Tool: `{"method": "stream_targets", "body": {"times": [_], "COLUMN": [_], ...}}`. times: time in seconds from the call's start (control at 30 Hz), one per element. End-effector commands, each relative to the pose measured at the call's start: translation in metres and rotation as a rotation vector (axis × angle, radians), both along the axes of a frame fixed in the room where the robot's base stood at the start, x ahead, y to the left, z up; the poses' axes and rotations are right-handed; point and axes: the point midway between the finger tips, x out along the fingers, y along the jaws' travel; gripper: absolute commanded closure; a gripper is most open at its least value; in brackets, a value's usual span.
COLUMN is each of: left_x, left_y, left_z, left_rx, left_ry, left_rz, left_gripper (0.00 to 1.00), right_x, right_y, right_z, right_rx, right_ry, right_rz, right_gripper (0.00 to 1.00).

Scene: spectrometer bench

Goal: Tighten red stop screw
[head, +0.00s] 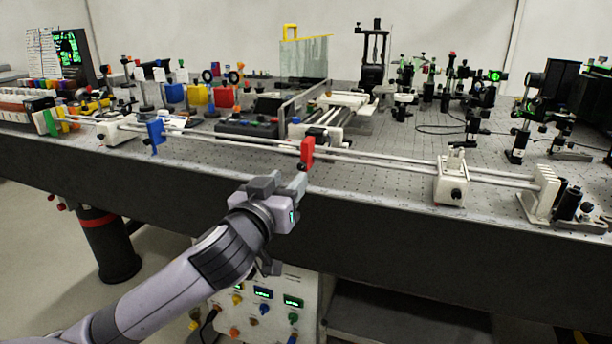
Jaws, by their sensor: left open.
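A red stop (308,150) sits on the pair of long light rails (380,161) along the front of the optical bench. A small dark screw (301,166) shows at its lower left side. My left gripper (290,184) is in front of the bench edge, just below and slightly left of the red stop. Its jaws are open, with nothing seen between them. It looks apart from the stop, though its exact distance is hard to tell. My right gripper is not in view.
A blue stop (155,136) stands farther left on the rails. White rail supports (450,183) stand at both sides. A box with coloured knobs (268,308) is below the bench front. Optical mounts crowd the back; the perforated top (395,140) behind the rails is partly bare.

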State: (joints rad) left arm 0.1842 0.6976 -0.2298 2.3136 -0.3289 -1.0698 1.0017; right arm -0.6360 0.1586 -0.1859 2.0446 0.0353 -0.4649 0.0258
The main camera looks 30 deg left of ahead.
Motion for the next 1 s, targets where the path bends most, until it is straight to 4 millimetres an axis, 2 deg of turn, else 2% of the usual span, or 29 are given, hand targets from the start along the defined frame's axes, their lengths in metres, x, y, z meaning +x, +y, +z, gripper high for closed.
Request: {"method": "stream_targets", "body": {"times": [0.2, 0.4, 0.8, 0.93, 1.0], "left_x": [0.03, 0.048, 0.054, 0.054, 0.054], "left_y": [0.008, 0.011, 0.013, 0.013, 0.013], "left_z": [0.001, 0.0, -0.001, -0.001, -0.001], "left_rx": [0.002, 0.001, 0.001, 0.001, 0.001], "left_ry": [0.0, 0.001, 0.002, 0.002, 0.002], "left_rz": [0.001, -0.001, -0.002, -0.002, -0.002], "left_gripper": [0.57, 0.57, 0.57, 0.99, 1.0], "right_x": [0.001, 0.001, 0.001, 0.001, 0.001], "right_y": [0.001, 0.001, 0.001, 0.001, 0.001], "right_z": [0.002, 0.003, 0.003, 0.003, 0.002], "right_rx": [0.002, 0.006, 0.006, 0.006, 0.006], "right_ry": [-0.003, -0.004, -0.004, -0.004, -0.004], "right_rz": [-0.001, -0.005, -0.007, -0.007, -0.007], "right_gripper": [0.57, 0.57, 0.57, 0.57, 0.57]}}
